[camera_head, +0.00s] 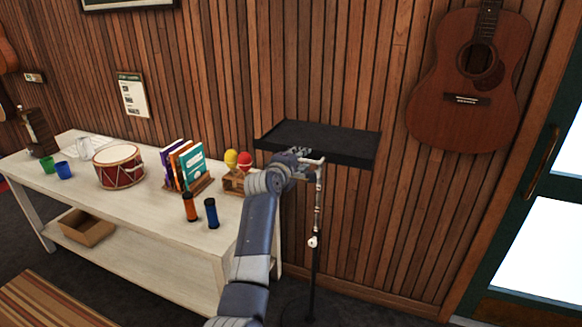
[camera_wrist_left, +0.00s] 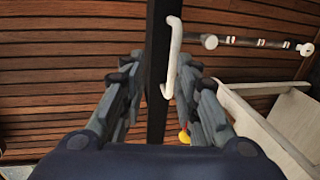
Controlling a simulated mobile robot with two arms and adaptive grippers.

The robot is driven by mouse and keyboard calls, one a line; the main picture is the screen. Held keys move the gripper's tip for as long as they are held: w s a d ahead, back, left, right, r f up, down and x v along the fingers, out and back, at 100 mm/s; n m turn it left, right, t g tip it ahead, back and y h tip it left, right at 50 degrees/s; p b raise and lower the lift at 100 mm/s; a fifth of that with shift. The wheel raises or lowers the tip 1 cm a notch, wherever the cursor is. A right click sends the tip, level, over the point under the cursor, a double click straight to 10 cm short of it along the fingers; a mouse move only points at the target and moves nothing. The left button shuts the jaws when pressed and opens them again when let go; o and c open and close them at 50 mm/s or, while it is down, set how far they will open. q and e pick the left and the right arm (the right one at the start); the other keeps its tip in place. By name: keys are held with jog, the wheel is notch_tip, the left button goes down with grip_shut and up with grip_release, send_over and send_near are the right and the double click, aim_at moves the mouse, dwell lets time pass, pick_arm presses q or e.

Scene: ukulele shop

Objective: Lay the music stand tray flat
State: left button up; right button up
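The music stand tray (camera_head: 330,139) is a black, shallow, rimmed tray on a thin stand in front of the slatted wall. It looks level or nearly so, with its upper face showing. A white handle (camera_wrist_left: 173,58) runs along the tray's dark edge (camera_wrist_left: 157,40) in the left wrist view. My left gripper (camera_head: 308,158) is at the tray's front side. In the left wrist view its fingers (camera_wrist_left: 163,85) stand apart on either side of the edge and handle, with gaps visible. My right gripper is not in view.
A white table (camera_head: 130,215) stands left of the stand, carrying a drum (camera_head: 118,168), books (camera_head: 188,165), maracas in a wooden box (camera_head: 233,182) and two shakers. A guitar (camera_head: 470,80) hangs on the wall at right, beside a green door.

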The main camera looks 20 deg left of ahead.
pick_arm(q)
jog(key=v, duration=0.7)
jog(key=shift+s, duration=0.25)
jog(key=s+d+f+m+g+b, duration=0.1)
jog(key=s+f+m+g, duration=0.15)
jog(key=f, duration=1.05)
jog(key=s+d+f+m+g+b, duration=0.1)
jog(key=s+d+f+m, duration=0.15)
jog(key=f, duration=0.95)
jog(key=s+d+f+m+g+b, duration=0.15)
jog(key=s+f, duration=0.25)
jog(key=f, duration=0.9)
jog(key=s+f+m+g, duration=0.35)
jog(key=s+f, duration=0.75)
jog(key=f, duration=0.5)
jog(key=s+a+f+m+g+b, duration=0.1)
jog(key=s+f, duration=0.6)
jog(key=s, duration=0.8)
jog(key=s+a+f+m+g+b, duration=0.1)
jog(key=s+f+m+g, duration=0.2)
jog(key=s, duration=1.3)
jog(key=s+a+f+m+g+b, duration=0.1)
jog(key=s+f+m, duration=0.5)
jog(key=s+f, duration=0.7)
jog(key=shift+s+f+g+y, duration=0.3)
jog(key=shift+s+g, duration=0.25)
jog(key=shift+s, duration=0.65)
